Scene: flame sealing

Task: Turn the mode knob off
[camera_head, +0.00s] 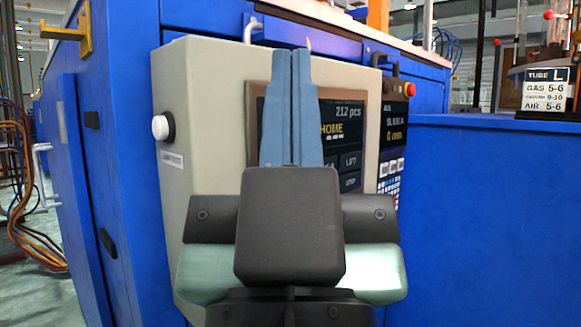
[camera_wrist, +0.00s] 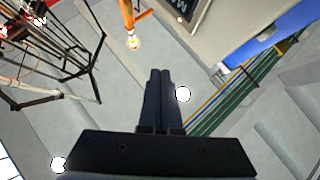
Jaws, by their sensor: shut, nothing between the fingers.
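A beige control console (camera_head: 200,90) stands against the blue machine. A round white knob with a black collar (camera_head: 160,127) sticks out of its left side, above a small label (camera_head: 172,160) too small to read. I cannot tell whether this is the mode knob. My gripper (camera_head: 291,54) points up in front of the console, its two blue fingers pressed together and empty. It is to the right of the white knob, apart from it, and hides much of the screen (camera_head: 350,140). In the wrist view the closed fingers (camera_wrist: 160,74) hold nothing; no knob is clearly seen there.
The blue machine body (camera_head: 500,200) fills the space behind and right. A red button (camera_head: 410,89) and a keypad (camera_head: 389,187) sit at the console's right. Orange cables (camera_head: 30,225) hang at far left. A tube sign (camera_head: 545,90) stands at right.

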